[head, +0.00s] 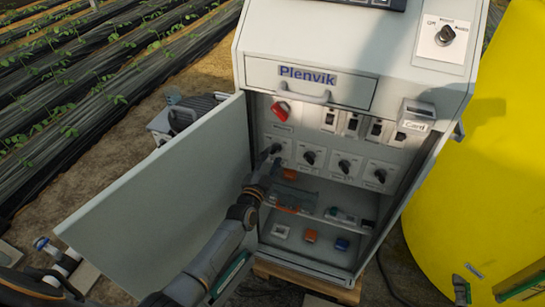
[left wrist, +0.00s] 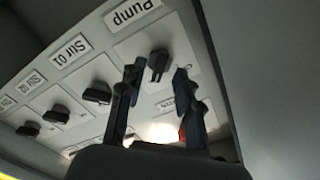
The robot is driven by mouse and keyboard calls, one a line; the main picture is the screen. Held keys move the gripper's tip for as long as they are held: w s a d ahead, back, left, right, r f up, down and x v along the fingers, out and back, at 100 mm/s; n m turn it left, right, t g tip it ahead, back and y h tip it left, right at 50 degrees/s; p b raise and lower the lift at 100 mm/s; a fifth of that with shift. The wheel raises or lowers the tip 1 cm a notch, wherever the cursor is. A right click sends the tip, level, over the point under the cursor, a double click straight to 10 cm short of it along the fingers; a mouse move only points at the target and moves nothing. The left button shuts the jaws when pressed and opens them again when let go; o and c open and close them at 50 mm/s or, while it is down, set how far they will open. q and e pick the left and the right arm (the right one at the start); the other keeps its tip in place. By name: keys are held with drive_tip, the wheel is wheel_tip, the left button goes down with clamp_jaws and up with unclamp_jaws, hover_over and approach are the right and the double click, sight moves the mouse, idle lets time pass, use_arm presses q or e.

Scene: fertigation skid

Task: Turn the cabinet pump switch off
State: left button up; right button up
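The pump switch is a dark rotary knob on a white plate at the left end of the knob row inside the open cabinet (head: 353,93). In the left wrist view the pump knob (left wrist: 158,62) sits beside a "Pump" label (left wrist: 135,12). In the head view the knob (head: 275,149) shows just above my left gripper (head: 270,164). The left gripper's two fingers (left wrist: 160,75) are apart, one on each side of the knob in the left wrist view. I cannot tell whether they touch it.
The open cabinet door (head: 165,195) stands left of my left arm. More knobs (head: 309,157) run to the right. A red rotary switch (head: 280,111) sits above the pump knob. A shelf with small parts (head: 341,244) lies below. A yellow tank (head: 490,160) stands right.

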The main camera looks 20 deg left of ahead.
use_arm(q)
drive_tip(key=shift+w, duration=0.9)
drive_tip(key=shift+c, duration=0.2)
clamp_jaws()
